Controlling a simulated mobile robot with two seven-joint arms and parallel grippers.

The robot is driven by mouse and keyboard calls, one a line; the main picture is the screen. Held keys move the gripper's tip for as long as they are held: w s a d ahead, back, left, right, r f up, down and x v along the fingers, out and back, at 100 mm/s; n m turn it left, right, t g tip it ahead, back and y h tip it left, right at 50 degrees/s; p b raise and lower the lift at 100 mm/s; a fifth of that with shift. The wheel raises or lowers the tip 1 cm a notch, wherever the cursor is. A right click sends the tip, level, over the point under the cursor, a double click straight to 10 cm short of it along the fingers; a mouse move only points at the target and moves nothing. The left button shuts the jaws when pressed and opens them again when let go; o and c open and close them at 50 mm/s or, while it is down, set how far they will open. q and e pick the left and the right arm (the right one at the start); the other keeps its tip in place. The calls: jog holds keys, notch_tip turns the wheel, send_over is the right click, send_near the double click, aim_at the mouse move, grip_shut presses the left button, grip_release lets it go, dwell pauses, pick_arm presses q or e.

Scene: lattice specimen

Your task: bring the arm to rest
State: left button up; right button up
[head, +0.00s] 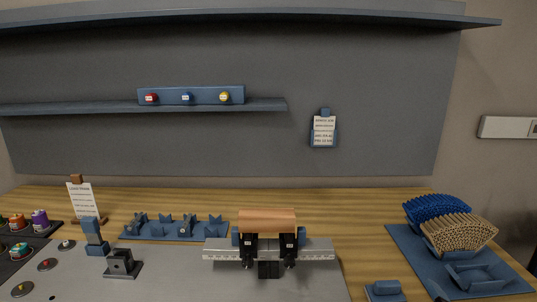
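No arm or gripper of mine can be made out for sure in the head view. On the wooden table, a metal fixture (220,250) with a marked scale stands at bottom centre. It has black upright parts (248,250) and a copper-brown block (267,222) on top. A tan lattice specimen (458,235) and a blue lattice specimen (437,208) stand at the right, by a blue mat (402,240).
A blue rack (178,230), a black-and-grey block (122,264) and a sign (84,201) stand at left. Coloured spools (40,220) sit far left. A shelf (60,108) holds red, blue and yellow knobs. Bare wood (375,225) lies between fixture and mat.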

jog(key=s+f+m+g, duration=0.5)
jog(key=s+f+g, duration=0.25)
jog(key=s, duration=0.45)
jog(key=s+f+m+g, duration=0.5)
jog(key=s+f+g, duration=0.25)
jog(key=s, duration=0.55)
jog(key=w+f+t+y, duration=0.1)
jog(key=w+f+t, duration=0.6)
jog(key=f, duration=0.3)
jog(key=shift+w+a+f+n+t, duration=0.3)
jog(key=shift+a+n+t, duration=0.1)
jog(key=shift+t, duration=0.3)
